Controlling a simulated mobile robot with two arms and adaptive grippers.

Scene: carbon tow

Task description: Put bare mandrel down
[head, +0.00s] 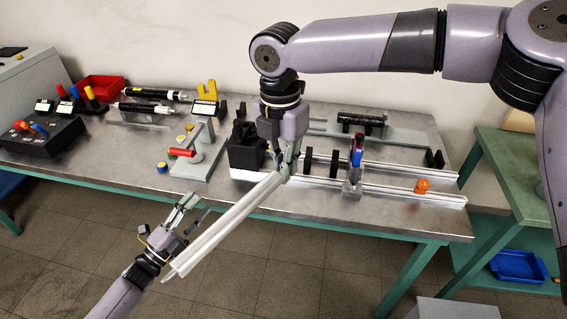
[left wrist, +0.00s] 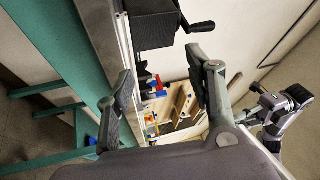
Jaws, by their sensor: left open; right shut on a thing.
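My right gripper (head: 288,167) is shut on a long, pale silver bar, which looks like the bare mandrel (head: 228,217). The bar slants down to the left, past the table's front edge, and its far end hangs over the floor near my left wrist. My left gripper (head: 199,204) is open and empty in front of the table, left of the bar; I cannot tell whether the bar touches the left wrist. In the left wrist view the open fingers (left wrist: 160,70) have nothing between them. The bar's upper end is partly hidden by the right gripper.
A winding bench with rails (head: 400,194), an orange knob (head: 422,185) and a black box (head: 246,150) fills the table's right half. A switch box (head: 42,143) stands left. Bare tabletop (head: 110,165) shows front left.

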